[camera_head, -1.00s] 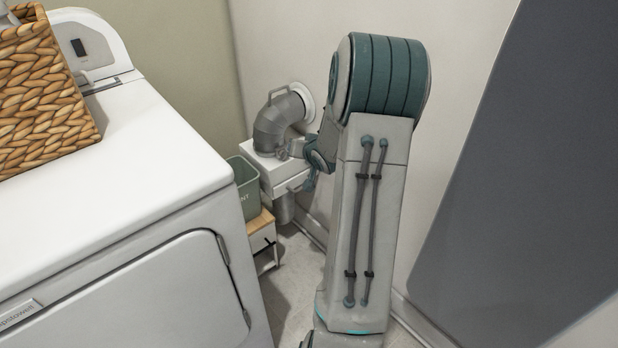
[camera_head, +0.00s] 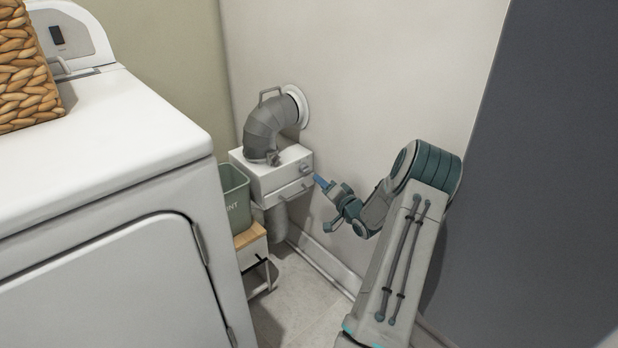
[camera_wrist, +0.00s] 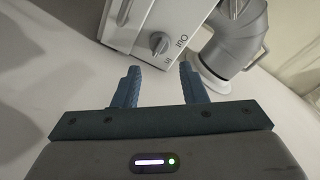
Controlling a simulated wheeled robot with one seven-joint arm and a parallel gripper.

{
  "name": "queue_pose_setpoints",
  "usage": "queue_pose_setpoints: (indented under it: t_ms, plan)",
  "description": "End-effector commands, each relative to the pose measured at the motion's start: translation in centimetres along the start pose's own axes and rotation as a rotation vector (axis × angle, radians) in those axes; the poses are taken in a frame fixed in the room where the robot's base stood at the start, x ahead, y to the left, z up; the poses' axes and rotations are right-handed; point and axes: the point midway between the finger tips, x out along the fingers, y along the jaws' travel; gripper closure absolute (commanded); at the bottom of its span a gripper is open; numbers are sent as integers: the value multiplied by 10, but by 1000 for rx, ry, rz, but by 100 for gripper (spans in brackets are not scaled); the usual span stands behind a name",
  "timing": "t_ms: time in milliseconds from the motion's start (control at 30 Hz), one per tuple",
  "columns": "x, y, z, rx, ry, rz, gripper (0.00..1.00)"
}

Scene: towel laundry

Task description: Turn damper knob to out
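The damper knob (camera_wrist: 159,43) is a round grey knob on the front of a white box (camera_wrist: 118,22) in the wrist view, with "OUT" and "IN" lettered beside it. It also shows in the head view (camera_head: 304,169), near the right end of the box's front. Its pointer is too small to read surely. My gripper (camera_wrist: 158,75) is open and empty in the wrist view, its blue fingers apart and short of the knob. In the head view my gripper (camera_head: 320,181) is just right of the box, close to the knob.
A grey bent duct (camera_head: 270,128) with a handle runs from the box into the wall. Below are a drawer handle, a green lint bin (camera_head: 235,198) and a wooden-topped stand (camera_head: 251,236). A white dryer (camera_head: 110,140) with a wicker basket (camera_head: 26,80) fills the left.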

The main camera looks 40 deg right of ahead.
Motion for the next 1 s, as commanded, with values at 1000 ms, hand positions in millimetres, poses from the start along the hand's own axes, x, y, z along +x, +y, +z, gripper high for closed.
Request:
queue_pose_setpoints:
  t_ms: [1000]
  plan:
    - [83, 0, 0, -1, -1, 1, 93]
